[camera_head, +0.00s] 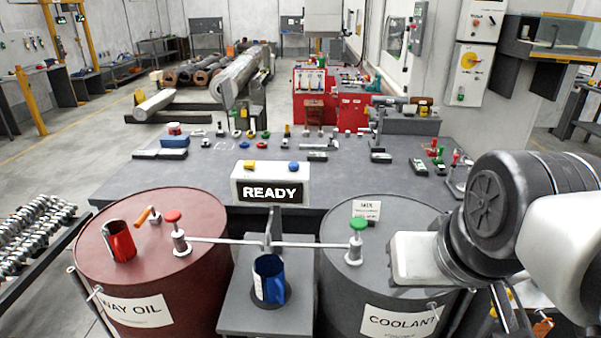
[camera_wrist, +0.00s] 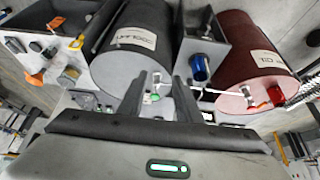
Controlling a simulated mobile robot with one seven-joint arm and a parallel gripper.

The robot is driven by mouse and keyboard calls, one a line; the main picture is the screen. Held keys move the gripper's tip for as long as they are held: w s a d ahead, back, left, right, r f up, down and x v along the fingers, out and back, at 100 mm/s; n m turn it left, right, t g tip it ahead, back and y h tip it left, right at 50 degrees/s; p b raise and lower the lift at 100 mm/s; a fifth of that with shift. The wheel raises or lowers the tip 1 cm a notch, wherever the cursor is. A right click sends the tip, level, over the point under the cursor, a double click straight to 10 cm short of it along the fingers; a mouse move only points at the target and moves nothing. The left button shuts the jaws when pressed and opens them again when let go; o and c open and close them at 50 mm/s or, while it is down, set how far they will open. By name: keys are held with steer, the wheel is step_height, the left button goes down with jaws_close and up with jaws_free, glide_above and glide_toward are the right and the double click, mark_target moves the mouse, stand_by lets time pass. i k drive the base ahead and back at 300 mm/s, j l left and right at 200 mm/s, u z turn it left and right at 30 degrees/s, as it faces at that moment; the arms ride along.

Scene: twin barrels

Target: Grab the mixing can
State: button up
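A blue can (camera_head: 269,279) stands upright on a grey stand between the two barrels, under the cross pipe. It also shows in the wrist view (camera_wrist: 199,69), beyond my fingers and to their right. A red can (camera_head: 119,241) with a handle stands on the red WAY OIL barrel; the wrist view shows it at the right (camera_wrist: 275,95). No label tells which is the mixing can. My gripper (camera_wrist: 160,82) is open, with its two dark fingers apart and nothing held between them. It is apart from both cans. In the head view my arm comes in from the right.
The red WAY OIL barrel (camera_head: 190,270) and grey COOLANT barrel (camera_head: 390,275) flank the stand (camera_head: 240,312). A pipe (camera_head: 300,244) with a red and a green knob spans them. A READY sign (camera_head: 270,190) stands behind, on a long bench (camera_head: 225,170) holding several small parts.

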mark_target(268, 269)
steer(key=i+j+u, duration=0.15)
steer(key=j, duration=0.3)
steer(key=j+u, duration=0.2)
steer(key=j, duration=0.2)
steer(key=i+j+u, duration=0.15)
steer(key=j, duration=0.25)
steer(key=i+j+z, duration=0.1)
steer(key=z, duration=0.3)
steer(key=u, duration=0.45)
